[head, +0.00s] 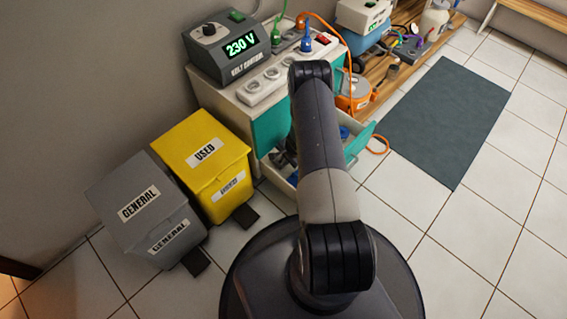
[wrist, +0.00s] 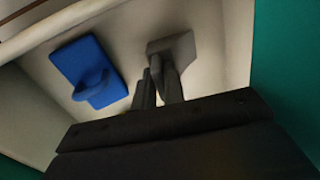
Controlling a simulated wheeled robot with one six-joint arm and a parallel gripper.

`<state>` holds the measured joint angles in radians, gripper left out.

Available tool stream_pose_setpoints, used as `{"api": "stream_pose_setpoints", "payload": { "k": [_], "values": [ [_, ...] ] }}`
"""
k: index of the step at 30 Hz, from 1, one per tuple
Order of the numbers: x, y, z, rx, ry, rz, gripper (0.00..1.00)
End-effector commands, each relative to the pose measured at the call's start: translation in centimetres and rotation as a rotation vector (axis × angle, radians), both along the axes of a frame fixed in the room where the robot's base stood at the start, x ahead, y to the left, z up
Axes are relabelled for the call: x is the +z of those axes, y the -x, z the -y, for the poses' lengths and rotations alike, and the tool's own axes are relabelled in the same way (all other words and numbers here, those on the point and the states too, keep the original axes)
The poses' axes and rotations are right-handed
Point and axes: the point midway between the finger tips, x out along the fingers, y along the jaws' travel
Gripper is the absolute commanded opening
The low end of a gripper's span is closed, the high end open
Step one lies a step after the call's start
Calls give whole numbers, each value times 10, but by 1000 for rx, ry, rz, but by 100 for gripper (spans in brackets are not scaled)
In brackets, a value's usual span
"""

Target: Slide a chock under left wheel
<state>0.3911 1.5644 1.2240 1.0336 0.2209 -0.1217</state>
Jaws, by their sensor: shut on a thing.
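In the wrist view, my gripper (wrist: 163,82) is inside a pale drawer (wrist: 215,20). Its dark fingers are shut on a grey piece, apparently a chock (wrist: 180,46), which is at or close to the drawer floor; I cannot tell whether it touches. A blue piece with a raised loop handle (wrist: 88,70) lies to the left in the same drawer, apart from the fingers. In the head view the drawer (head: 362,140) stands open from the cabinet, and my arm hides most of its inside.
A yellow USED bin (head: 190,150) and a grey GENERAL bin (head: 130,190) stand left of the drawer. A voltage unit (head: 228,50) and a socket strip (head: 262,85) sit on the cabinet. A dark mat (head: 445,115) and clear tiles are further right.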

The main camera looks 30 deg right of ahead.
Motion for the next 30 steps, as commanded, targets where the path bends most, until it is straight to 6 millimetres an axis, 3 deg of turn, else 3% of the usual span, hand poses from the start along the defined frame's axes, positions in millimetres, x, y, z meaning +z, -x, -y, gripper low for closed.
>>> {"api": "stream_pose_setpoints", "payload": {
  "k": [2, 30],
  "values": [
    [-3, 6, -1, -2, -1, -12, 0],
    [98, 2, -1, 1, -2, -4, 0]
  ]
}}
